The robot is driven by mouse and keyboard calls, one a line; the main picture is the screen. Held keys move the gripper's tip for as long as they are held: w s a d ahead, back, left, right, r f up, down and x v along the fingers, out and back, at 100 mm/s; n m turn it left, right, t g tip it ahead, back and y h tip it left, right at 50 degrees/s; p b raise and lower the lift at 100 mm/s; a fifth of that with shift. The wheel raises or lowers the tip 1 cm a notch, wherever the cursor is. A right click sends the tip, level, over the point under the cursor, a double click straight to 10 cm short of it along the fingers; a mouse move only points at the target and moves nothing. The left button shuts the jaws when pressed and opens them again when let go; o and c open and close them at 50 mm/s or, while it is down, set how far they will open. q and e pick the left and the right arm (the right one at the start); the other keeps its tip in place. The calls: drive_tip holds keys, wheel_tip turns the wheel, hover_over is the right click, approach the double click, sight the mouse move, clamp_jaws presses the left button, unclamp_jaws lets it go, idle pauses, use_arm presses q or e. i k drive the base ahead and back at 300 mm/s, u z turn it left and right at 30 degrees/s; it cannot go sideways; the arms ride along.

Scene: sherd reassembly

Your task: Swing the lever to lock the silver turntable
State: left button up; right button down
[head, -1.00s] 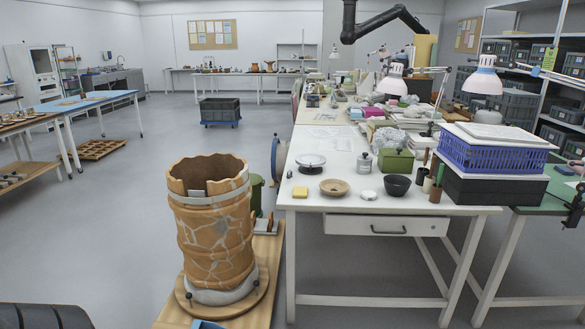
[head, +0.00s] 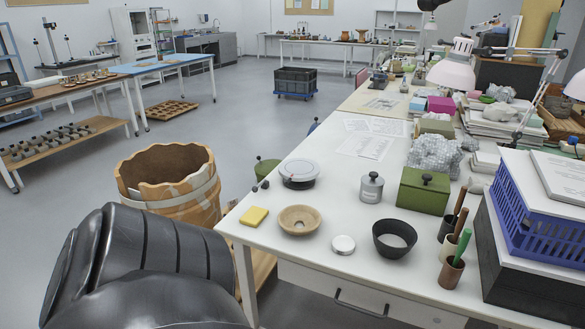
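The silver turntable (head: 299,172) is a low round disc on a dark base, standing near the left edge of the white table, with a small dark knob on top. I cannot tell whether either belongs to the lever, or how the lever is set. A large black part of my arm fills the lower left. Neither gripper is in view.
Near the turntable are a yellow sponge (head: 254,216), a wooden bowl (head: 299,220), a white lid (head: 343,244), a black bowl (head: 394,239), a grey canister (head: 371,187) and a green box (head: 424,191). A large mended pot (head: 190,203) stands left of the table.

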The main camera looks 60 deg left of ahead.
sight(255, 189)
drive_tip(key=u, duration=4.3)
drive_tip(key=k, duration=1.35)
drive_tip(key=z, duration=1.05)
drive_tip(key=i, duration=1.7)
